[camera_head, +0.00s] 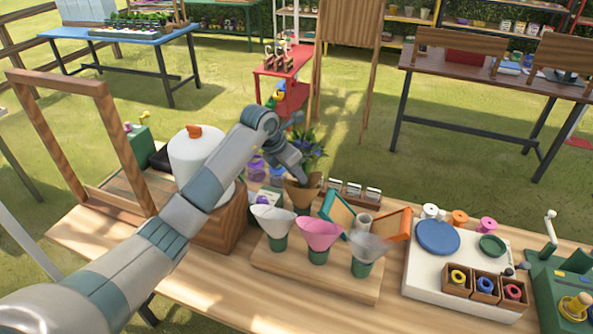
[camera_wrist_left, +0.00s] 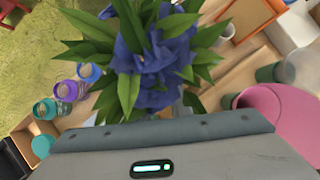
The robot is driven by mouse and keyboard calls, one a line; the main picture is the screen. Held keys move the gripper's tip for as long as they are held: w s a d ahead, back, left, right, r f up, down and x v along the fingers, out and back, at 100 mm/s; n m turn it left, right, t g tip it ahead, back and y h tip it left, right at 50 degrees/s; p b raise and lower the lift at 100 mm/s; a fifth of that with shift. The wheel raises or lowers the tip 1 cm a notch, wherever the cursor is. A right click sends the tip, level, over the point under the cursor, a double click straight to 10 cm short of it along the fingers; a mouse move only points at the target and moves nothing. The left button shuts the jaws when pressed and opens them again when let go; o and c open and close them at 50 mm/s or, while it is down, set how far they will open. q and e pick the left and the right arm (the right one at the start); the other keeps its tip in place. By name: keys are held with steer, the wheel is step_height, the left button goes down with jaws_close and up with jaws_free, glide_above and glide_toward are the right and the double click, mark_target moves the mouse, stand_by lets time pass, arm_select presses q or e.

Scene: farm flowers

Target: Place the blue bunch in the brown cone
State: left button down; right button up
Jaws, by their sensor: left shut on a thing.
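The blue bunch, blue flowers with long green leaves, fills the upper middle of the left wrist view (camera_wrist_left: 155,65). It also shows in the head view (camera_head: 316,146), upright at the end of my left arm. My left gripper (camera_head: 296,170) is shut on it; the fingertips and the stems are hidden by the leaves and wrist. The brown cone (camera_head: 302,195) stands behind the other cones, directly below the bunch in the head view. I cannot tell whether the stems are inside it or above it. My right gripper is not in view.
In front stand a white cone (camera_head: 272,221), a pink cone (camera_head: 319,234) and a translucent grey cone (camera_head: 368,248) in green holders on a wooden board (camera_head: 325,283). Purple and blue jars are left of the bunch. A wooden frame (camera_head: 50,130) and a white canister (camera_head: 197,160) stand left.

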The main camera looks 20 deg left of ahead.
arm_select(q)
steer(key=shift+f, duration=0.15)
steer(key=c, duration=1.6)
jaws_free()
steer(key=shift+r, duration=0.25)
steer(key=shift+b+v, duration=1.95)
steer(key=shift+v, duration=4)
steer(key=shift+f, duration=0.1)
